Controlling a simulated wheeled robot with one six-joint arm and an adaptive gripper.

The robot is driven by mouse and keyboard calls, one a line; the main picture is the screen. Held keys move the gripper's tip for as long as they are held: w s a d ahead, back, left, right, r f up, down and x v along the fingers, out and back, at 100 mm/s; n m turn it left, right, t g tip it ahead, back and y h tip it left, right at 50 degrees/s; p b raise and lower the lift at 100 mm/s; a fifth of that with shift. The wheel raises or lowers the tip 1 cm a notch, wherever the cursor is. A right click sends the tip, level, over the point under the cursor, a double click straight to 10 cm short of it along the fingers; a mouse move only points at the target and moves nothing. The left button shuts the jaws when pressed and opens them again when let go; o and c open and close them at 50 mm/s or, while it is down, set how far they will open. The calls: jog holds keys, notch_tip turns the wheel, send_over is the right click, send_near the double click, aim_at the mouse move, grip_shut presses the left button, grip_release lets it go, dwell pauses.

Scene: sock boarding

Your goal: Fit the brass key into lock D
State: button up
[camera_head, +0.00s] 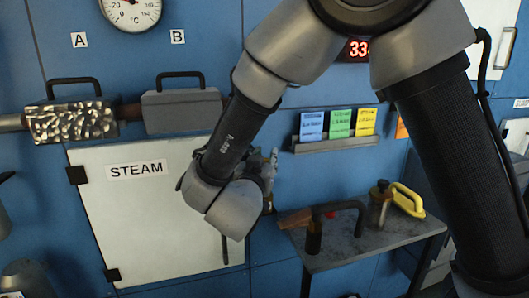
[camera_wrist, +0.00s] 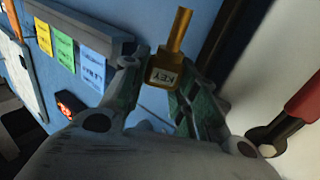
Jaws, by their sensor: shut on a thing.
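The brass key (camera_wrist: 166,66) shows in the wrist view, a yellow block marked KEY with a round shaft pointing up in the picture. My gripper (camera_wrist: 152,76) is shut on the key's block, with a finger on each side. In the head view my gripper (camera_head: 266,170) is mostly hidden behind my arm, in front of the blue wall by the right edge of the STEAM door. The key cannot be made out there. Labels A (camera_head: 79,40) and B (camera_head: 177,36) are on the wall. No lock marked D can be made out in either view.
The white STEAM door (camera_head: 150,230) is at left, with two handled pipe covers (camera_head: 70,122) (camera_head: 182,110) above. A rack (camera_head: 335,145) of coloured cards is right of my gripper. A shelf (camera_head: 355,250) below holds tools. A red-handled thing (camera_wrist: 305,97) is at right in the wrist view.

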jog(key=shift+f, duration=1.4)
jog(key=shift+f, duration=2.15)
jog(key=o, duration=1.1)
jog(key=shift+o, duration=0.2)
jog(key=v, duration=1.2)
